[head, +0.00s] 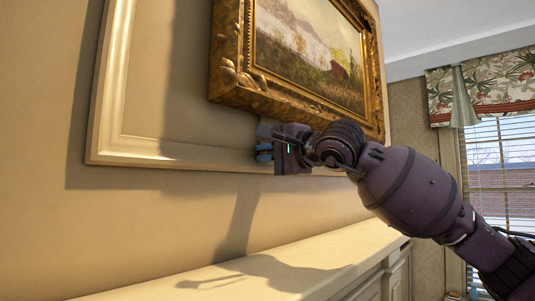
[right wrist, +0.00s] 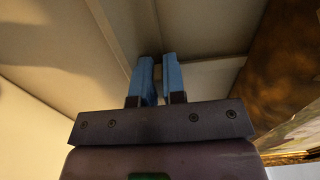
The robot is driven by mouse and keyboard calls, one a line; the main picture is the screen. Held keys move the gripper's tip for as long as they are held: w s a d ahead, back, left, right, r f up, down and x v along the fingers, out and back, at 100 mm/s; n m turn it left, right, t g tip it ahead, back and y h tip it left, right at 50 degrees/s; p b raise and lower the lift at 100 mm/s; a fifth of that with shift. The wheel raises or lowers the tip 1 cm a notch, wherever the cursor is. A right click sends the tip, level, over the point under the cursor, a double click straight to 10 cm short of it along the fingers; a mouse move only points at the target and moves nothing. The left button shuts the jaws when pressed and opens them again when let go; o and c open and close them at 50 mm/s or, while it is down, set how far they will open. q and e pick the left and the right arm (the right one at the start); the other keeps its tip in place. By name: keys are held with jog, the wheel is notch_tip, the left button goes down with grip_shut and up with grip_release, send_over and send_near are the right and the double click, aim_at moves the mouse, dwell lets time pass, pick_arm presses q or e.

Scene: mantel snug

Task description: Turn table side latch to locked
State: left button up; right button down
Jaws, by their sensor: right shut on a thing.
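My right gripper (head: 264,152) reaches in from the right to the wall panel, just under the gilt-framed painting. Its two blue fingers also show in the right wrist view (right wrist: 159,76), close together with a narrow gap. No table shows. My left gripper is in neither view.
The gilt-framed painting (head: 228,85) hangs directly above my right gripper, very close to it. A raised wall panel moulding (head: 107,100) runs behind. A cream mantel shelf (head: 300,262) lies below and is bare. A window with blinds (head: 500,165) is at the right.

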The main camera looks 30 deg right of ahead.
jog(key=c, duration=1.2)
grip_release()
jog(key=shift+s, duration=0.1)
jog(key=b+v, duration=0.1)
jog(key=v, duration=0.9)
jog(key=shift+s, duration=0.25)
jog(key=shift+d, duration=0.15)
